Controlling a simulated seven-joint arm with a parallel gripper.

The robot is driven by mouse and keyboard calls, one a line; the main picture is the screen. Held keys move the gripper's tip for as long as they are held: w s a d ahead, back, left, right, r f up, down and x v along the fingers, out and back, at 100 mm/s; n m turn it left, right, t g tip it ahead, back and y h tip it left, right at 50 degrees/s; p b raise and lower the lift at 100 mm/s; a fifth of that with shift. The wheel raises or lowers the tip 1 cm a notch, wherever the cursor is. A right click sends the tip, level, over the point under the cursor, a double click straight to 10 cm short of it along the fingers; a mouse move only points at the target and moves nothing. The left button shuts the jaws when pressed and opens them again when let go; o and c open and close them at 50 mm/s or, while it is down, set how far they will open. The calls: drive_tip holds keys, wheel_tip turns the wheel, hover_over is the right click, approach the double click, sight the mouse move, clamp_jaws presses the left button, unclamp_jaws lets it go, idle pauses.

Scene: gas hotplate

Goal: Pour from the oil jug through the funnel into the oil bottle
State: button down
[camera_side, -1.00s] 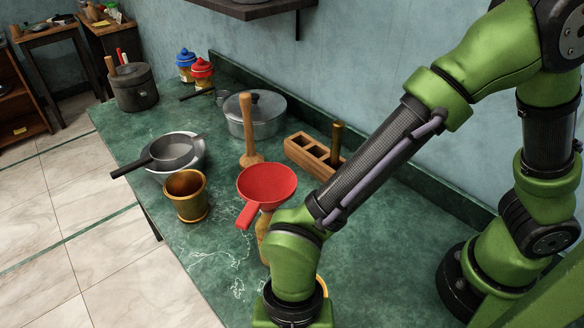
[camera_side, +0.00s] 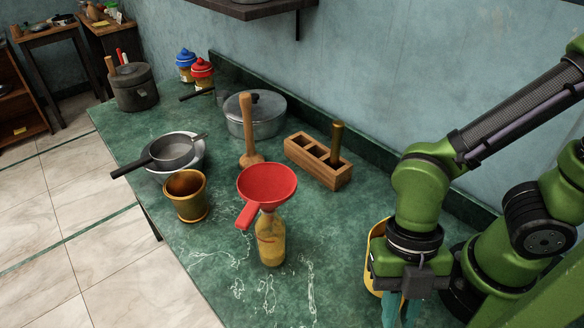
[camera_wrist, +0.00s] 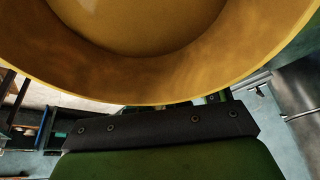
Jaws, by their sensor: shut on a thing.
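The red funnel (camera_side: 268,186) sits in the neck of the oil bottle (camera_side: 271,243), its handle pointing to the lower left. The bottle stands upright on the green counter and looks yellowish, with a deeper yellow low down. My gripper (camera_side: 398,298) is at the lower right, well apart from the bottle, and is shut on the yellow oil jug (camera_side: 375,254). The jug is mostly hidden behind the gripper in the side view. In the wrist view the jug's yellow rim and wall (camera_wrist: 165,82) fill the top. How much oil it holds cannot be told.
A brass pot (camera_side: 186,198), a sieve (camera_side: 172,152) over a bowl, a wooden pestle (camera_side: 248,140), a lidded pot (camera_side: 256,115) and a wooden block (camera_side: 318,164) with compartments stand left of and behind the bottle. The counter (camera_side: 335,235) between bottle and gripper is clear.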

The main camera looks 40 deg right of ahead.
wheel_tip(320, 180, up, 26)
drive_tip(key=w+a+f+m+t+y, duration=0.1)
drive_tip(key=w+a+m, duration=0.2)
drive_tip(key=w+a, duration=0.65)
drive_tip(key=w+a+m+t, duration=0.1)
drive_tip(key=w+a+m, duration=0.2)
drive_tip(key=w+a, duration=0.7)
drive_tip(key=w+d+f, duration=0.2)
drive_tip(key=d+f, duration=0.1)
drive_tip(key=f, duration=0.1)
drive_tip(key=shift+w+f+t+y, duration=0.3)
drive_tip(key=shift+w, duration=0.05)
drive_tip(key=shift+d, duration=0.1)
drive_tip(key=shift+w+d+r+g+y, duration=0.1)
drive_tip(key=shift+d+r+g+y, duration=0.55)
drive_tip(key=shift+y, duration=1.2)
drive_tip(key=shift+w+d+r+g+y, duration=0.1)
drive_tip(key=shift+d+r+g+y, duration=0.1)
drive_tip(key=shift+r+y, duration=1.25)
drive_tip(key=shift+w+d+r+g+y, duration=0.1)
drive_tip(key=shift+d+r+g+y, duration=0.3)
drive_tip(key=shift+y, duration=1.9)
